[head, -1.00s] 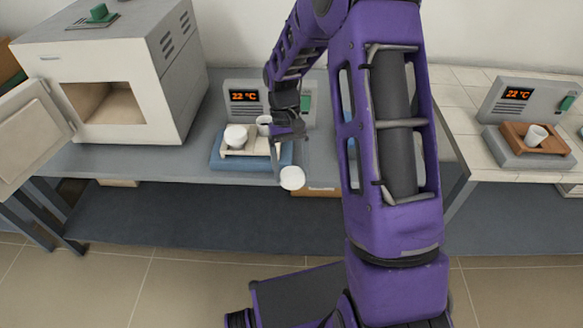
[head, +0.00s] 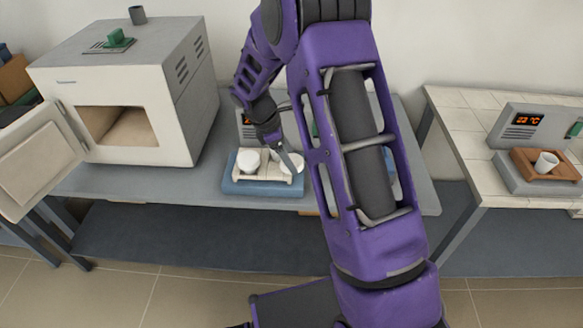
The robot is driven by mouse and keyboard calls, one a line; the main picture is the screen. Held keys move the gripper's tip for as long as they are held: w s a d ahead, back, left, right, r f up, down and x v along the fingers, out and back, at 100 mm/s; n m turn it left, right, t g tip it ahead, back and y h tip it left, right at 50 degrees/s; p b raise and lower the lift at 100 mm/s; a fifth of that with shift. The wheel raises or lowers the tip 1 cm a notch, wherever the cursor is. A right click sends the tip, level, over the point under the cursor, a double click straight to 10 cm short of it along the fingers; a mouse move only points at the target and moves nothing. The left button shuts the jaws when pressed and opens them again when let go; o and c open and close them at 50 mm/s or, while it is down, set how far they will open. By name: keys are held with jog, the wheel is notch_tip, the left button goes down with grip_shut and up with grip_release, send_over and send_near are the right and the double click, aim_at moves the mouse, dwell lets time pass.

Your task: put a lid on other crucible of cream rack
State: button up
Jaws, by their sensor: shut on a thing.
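The cream rack (head: 267,177) sits on a blue pad (head: 240,187) on the grey bench. A white crucible with a lid on it (head: 248,160) stands at the rack's left side. My gripper (head: 286,157) is above the right side of the rack, tilted downward, and is shut on a white lid (head: 294,161). The lid is at the place of the other crucible, which is mostly hidden behind the gripper and lid. I cannot tell whether the lid touches that crucible.
An open furnace (head: 120,125) stands left, its door (head: 35,170) swung outward. A grey display unit (head: 244,130) is behind the rack, partly hidden by my arm. On the right bench, a brown rack (head: 535,169) holds a white crucible (head: 546,163).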

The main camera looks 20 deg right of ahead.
jog(key=w+a+r+n+t+y+p, duration=0.25)
jog(key=w+r+n+t, duration=0.45)
jog(key=n, duration=0.9)
jog(key=shift+w+d+f+g+y+b, duration=0.15)
jog(key=shift+f+g+b, duration=0.2)
jog(key=shift+f+b, duration=0.65)
jog(key=shift+w+d+f+g+y+b, duration=0.15)
jog(key=shift+f+g+b, duration=0.15)
jog(key=shift+f+b, duration=0.75)
jog(key=shift+w+d+f+g+y+b, duration=0.15)
jog(key=shift+f+g+b, duration=0.2)
jog(key=shift+f+b, duration=0.65)
jog(key=shift+f, duration=0.55)
jog(key=shift+p, duration=0.3)
jog(key=o, duration=1.2)
jog(key=shift+r+p, duration=1.6)
jog(key=shift+p, duration=0.25)
